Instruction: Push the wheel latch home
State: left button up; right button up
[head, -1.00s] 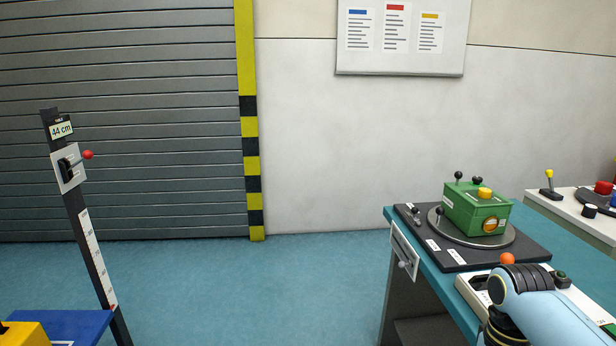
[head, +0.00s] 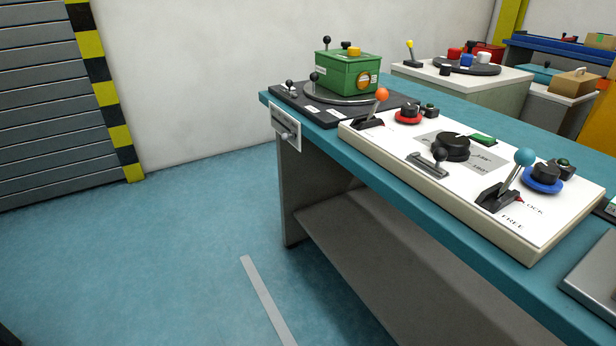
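A white control panel (head: 545,238) lies on the teal workbench. A black round knob (head: 450,146) sits mid-panel on a grey plate. To the right, a lever with a teal ball (head: 525,157) stands on a black base beside the words LOCK and FREE, with a red pointer nearer LOCK. No label naming the wheel latch is readable, so I cannot tell which part it is. Neither of my grippers is in view.
A green box (head: 348,77) stands on a round turntable at the bench's far end. An orange-ball lever (head: 382,95), red-ringed knob (head: 408,115) and blue-ringed knob (head: 543,178) are on the panel. A plate with a handle (head: 286,130) is on the bench end. The floor at left is clear.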

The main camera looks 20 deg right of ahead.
aim_at(440, 155)
jog(key=z, duration=1.65)
